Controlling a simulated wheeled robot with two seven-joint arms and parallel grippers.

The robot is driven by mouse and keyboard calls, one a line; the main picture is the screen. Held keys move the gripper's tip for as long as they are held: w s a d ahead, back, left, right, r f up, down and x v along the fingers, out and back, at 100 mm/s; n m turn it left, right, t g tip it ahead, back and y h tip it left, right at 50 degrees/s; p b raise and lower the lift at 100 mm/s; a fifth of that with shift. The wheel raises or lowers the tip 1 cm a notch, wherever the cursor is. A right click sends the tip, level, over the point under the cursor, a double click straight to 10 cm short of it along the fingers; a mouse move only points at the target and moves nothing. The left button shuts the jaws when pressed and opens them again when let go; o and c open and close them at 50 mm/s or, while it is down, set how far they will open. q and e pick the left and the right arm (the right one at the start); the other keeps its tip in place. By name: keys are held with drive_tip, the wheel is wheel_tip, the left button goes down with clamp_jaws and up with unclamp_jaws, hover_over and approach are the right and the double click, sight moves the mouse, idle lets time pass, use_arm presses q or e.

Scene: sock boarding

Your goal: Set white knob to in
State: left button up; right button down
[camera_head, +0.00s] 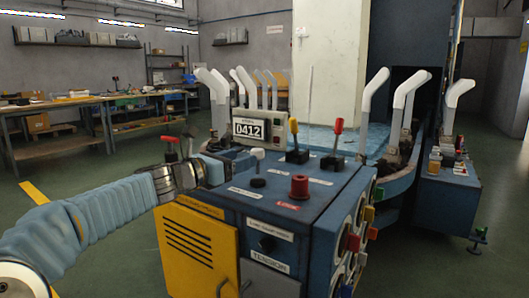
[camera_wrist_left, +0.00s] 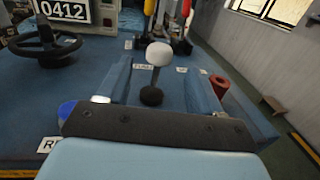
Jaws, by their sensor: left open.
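The white knob (camera_wrist_left: 159,54) is a pale rounded cap on a thin stalk, rising from the blue console top in the left wrist view. In the head view my left gripper (camera_head: 225,164) is over the left side of the console (camera_head: 330,183).
A red knob (camera_head: 299,187) stands on the console near its front edge. Yellow-handled (camera_head: 294,127) and red-handled (camera_head: 338,127) levers rise behind it. A display reading 0412 (camera_head: 248,129) stands at the back left. A black handwheel (camera_wrist_left: 46,42) is left of my gripper.

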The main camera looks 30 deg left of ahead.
sight(263, 151)
use_arm(q)
drive_tip(key=x, duration=0.9)
drive_tip(key=shift+w, duration=0.15)
drive_tip(key=shift+c, duration=0.2)
